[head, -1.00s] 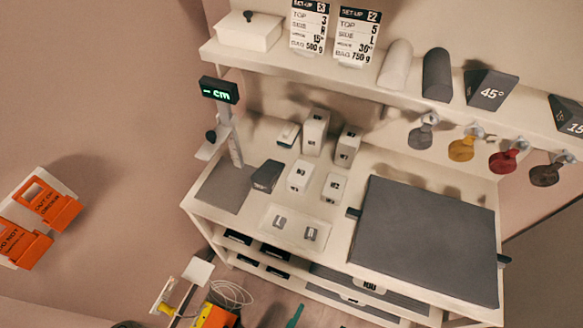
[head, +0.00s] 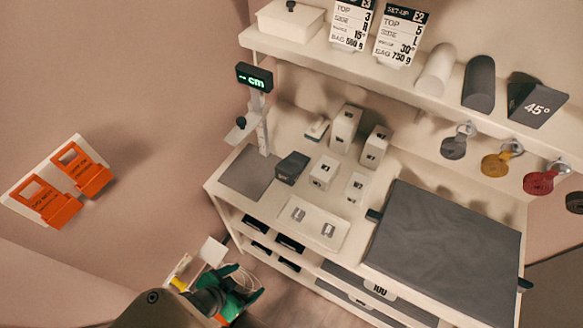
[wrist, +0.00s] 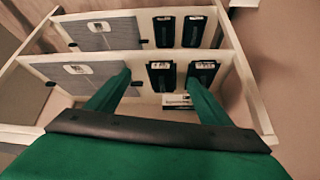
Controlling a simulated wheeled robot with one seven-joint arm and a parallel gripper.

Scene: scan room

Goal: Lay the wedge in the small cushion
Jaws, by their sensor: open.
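A dark wedge marked 45° (head: 537,102) sits on the upper shelf at the far right of the head view. A small dark block with a slanted face (head: 292,167) stands on the table, left of several white blocks. I cannot tell which thing is the small cushion; a large flat grey pad (head: 445,240) lies on the table's right half. My gripper (head: 245,282) is low, left of the table's front. In the wrist view my green fingers (wrist: 158,80) are apart and empty, facing the lower shelves.
The lower shelves hold flat grey panels (wrist: 108,33) and black trays (wrist: 163,76). A light tray with two small pieces (head: 306,238) lies at the table's front. A cm gauge (head: 262,125) stands at the left. Orange holders (head: 48,200) hang on the left wall.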

